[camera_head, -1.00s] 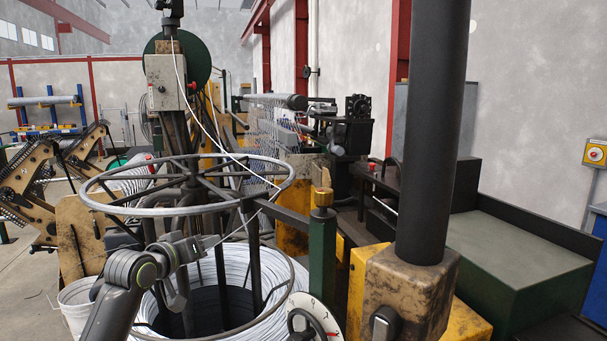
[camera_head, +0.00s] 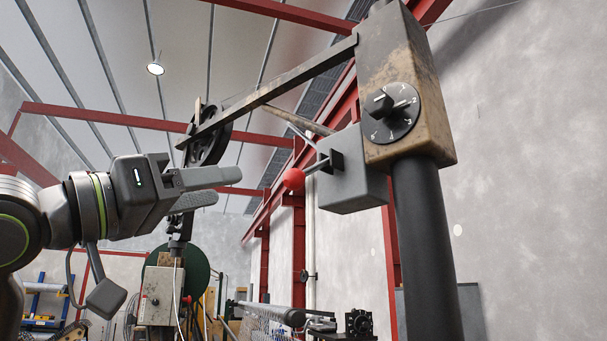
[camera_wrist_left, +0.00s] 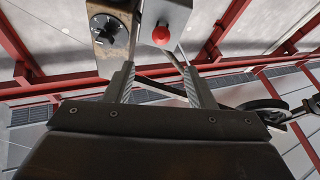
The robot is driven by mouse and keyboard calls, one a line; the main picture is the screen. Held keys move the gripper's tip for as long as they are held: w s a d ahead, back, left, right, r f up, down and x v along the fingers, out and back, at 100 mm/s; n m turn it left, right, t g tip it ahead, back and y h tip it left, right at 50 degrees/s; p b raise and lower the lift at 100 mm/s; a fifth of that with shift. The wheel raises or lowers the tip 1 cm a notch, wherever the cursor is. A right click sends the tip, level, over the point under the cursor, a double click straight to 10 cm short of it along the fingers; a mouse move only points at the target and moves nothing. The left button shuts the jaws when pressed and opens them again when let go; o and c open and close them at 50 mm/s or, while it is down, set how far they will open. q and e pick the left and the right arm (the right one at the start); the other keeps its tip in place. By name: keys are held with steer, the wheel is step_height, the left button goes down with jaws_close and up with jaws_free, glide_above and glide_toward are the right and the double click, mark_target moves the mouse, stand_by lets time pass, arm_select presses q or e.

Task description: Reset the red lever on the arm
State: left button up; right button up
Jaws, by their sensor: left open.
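The red lever (camera_head: 293,179) has a round red ball on a short dark stalk. It sticks out to the left from a grey box (camera_head: 352,180) below the arm (camera_head: 270,88), a long worn metal bar high on a black post. My left gripper (camera_head: 222,187) is open and empty, left of the red ball and apart from it, at about its height. In the left wrist view the red ball (camera_wrist_left: 161,34) shows beyond the gap between the open fingers (camera_wrist_left: 158,75), near its middle. My right gripper is not in view.
A numbered dial (camera_head: 391,113) sits on a worn block (camera_head: 398,60) atop the black post (camera_head: 425,240). A pulley (camera_head: 209,140) hangs at the arm's far end, behind my gripper. Open space lies between the fingers and the ball.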

mark_target(304, 175)
arm_select(q)
steer(key=p+x, duration=0.7)
steer(key=x, duration=0.8)
steer(key=shift+w+d+r+p, duration=0.2)
steer(key=shift+w+p, duration=0.05)
steer(key=shift+p, duration=0.1)
steer(key=shift+w+d+r, duration=0.1)
steer(key=shift+w+d, duration=0.25)
jaws_close()
